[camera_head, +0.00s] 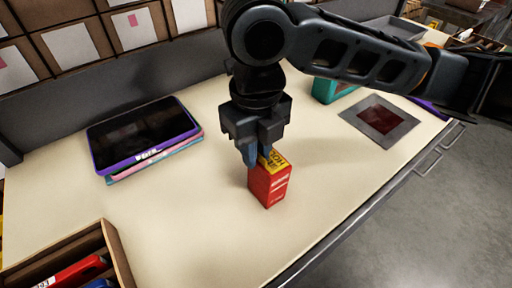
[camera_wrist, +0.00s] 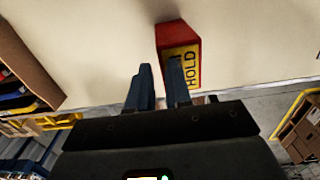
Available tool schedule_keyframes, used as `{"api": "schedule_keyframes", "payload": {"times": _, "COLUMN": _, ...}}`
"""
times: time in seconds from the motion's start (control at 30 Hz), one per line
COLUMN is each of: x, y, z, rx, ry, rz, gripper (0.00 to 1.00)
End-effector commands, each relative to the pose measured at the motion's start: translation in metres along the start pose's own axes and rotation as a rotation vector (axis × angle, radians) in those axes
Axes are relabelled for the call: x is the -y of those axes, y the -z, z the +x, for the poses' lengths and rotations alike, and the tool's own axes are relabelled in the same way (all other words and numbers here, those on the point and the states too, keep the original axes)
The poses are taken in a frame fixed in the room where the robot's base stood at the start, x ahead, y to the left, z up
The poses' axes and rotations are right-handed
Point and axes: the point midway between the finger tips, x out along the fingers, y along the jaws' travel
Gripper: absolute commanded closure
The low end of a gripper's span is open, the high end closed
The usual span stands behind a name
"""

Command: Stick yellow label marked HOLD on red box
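The red box (camera_head: 268,189) stands upright on the cream bench top below my gripper; its red side also shows in the wrist view (camera_wrist: 172,34). The yellow label marked HOLD (camera_head: 276,161) lies on the top of the box, and it shows in the wrist view (camera_wrist: 190,62) with its lettering readable. My gripper (camera_head: 257,155) points down just above the left part of the box top. In the wrist view its two blue fingers (camera_wrist: 160,64) are a little apart with nothing between them. The right finger covers part of the label; whether it touches cannot be told.
A purple-edged tablet (camera_head: 140,134) lies stacked on other flat things at the left. A dark red square on a grey sheet (camera_head: 354,124) and a teal box (camera_head: 325,92) are at the right. A wooden bin (camera_head: 113,255) stands at front left. Bench around the box is clear.

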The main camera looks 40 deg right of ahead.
Motion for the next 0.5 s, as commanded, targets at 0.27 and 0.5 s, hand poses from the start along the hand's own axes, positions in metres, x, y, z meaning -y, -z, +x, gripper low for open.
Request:
{"api": "schedule_keyframes", "payload": {"times": 0.27, "x": 0.001, "y": 0.0, "z": 0.002, "rx": -0.004, "ry": 0.003, "rz": 0.001, "gripper": 0.69}}
{"api": "schedule_keyframes", "payload": {"times": 0.5, "x": 0.001, "y": 0.0, "z": -0.013, "rx": -0.001, "ry": 0.003, "rz": 0.002, "gripper": 0.69}}
